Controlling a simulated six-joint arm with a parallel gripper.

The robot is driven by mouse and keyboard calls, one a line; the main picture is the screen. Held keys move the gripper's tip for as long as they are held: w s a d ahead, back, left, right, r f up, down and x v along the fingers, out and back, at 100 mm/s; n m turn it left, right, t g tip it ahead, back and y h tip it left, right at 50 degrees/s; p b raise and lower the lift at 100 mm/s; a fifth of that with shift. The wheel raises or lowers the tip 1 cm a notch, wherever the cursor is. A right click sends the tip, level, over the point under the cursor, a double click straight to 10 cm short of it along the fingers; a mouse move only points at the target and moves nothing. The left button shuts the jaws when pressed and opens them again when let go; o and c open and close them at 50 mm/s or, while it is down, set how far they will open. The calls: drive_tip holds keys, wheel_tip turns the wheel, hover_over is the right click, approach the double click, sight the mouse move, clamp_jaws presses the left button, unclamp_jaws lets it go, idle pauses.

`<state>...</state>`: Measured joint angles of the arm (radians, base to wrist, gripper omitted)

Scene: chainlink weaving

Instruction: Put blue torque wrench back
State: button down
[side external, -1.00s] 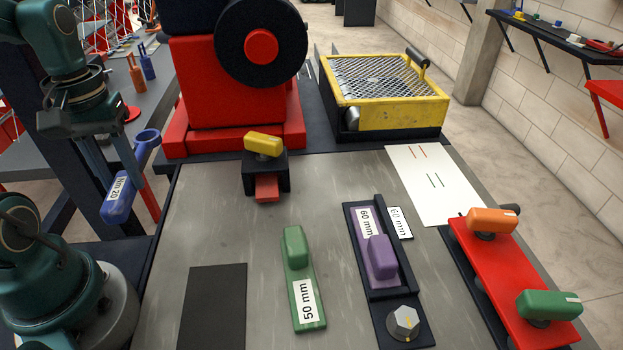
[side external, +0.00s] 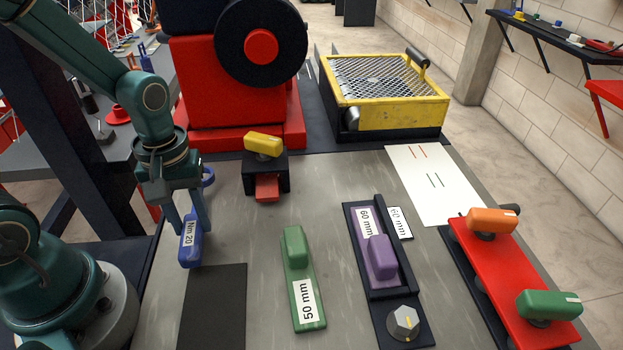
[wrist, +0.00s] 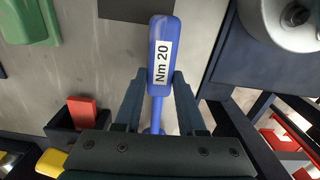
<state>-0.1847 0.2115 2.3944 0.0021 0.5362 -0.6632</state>
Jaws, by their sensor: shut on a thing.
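The blue torque wrench (side external: 190,245), labelled "Nm 20", hangs in my gripper (side external: 196,222) at the left edge of the grey bench. My gripper is shut on it, with one finger on each side. Its ring end shows behind the fingers in the side view. In the wrist view the blue wrench (wrist: 163,50) lies between the fingers of my gripper (wrist: 158,80), its handle pointing up the picture. A dark rectangular mat (side external: 212,310) lies on the bench just in front of it. I cannot tell whether the wrench touches the bench.
A green 50 mm block (side external: 303,290) and a purple 60 mm block (side external: 380,257) in a dark tray (side external: 356,240) stand to the right. A black block with a yellow knob (side external: 263,143) stands behind. The red machine (side external: 235,90) and yellow mesh box (side external: 400,118) line the back.

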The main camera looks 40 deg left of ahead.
drive_tip(key=shift+f, duration=0.45)
drive_tip(key=shift+f, duration=0.2)
drive_tip(key=c, duration=0.5)
unclamp_jaws()
